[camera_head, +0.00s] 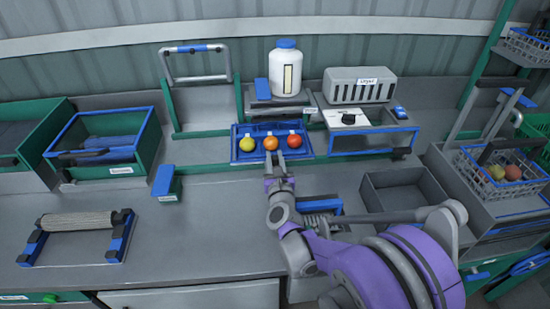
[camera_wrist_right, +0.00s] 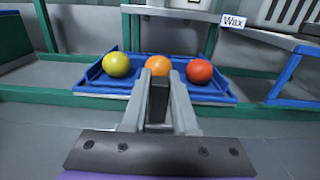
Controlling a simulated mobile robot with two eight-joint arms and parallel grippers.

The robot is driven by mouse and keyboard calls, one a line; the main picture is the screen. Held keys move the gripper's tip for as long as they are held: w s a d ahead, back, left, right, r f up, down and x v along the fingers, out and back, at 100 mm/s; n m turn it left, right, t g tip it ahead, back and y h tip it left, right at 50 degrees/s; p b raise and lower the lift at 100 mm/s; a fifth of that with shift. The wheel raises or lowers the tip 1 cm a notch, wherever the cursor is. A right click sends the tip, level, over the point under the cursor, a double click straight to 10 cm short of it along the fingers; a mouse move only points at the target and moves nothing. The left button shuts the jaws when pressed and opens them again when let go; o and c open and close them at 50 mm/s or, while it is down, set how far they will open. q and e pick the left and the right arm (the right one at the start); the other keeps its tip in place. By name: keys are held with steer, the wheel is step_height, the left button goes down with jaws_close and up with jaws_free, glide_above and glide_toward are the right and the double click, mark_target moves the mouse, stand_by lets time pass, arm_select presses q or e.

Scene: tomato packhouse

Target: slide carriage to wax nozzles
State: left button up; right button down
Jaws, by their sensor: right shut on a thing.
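The carriage (camera_head: 238,155) is a blue tray on the bench holding three tomatoes, yellow-green, orange and red from left to right. It also shows in the right wrist view (camera_wrist_right: 98,84). My right gripper (camera_head: 275,166) is at the middle of its front edge, with its fingers (camera_wrist_right: 158,84) shut on a dark handle (camera_wrist_right: 158,100) in front of the orange tomato. A "Wax" label (camera_wrist_right: 233,21) hangs just behind and right of the carriage, below a white bottle with a blue cap (camera_head: 286,70). I cannot make out the nozzles. My left gripper is out of view.
A roller (camera_head: 78,221) is at front left. An empty grey tray (camera_head: 374,203) is right.

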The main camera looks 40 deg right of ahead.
steer(key=shift+d, duration=0.15)
steer(key=c, duration=0.7)
jaws_free()
steer(key=v, duration=1.1)
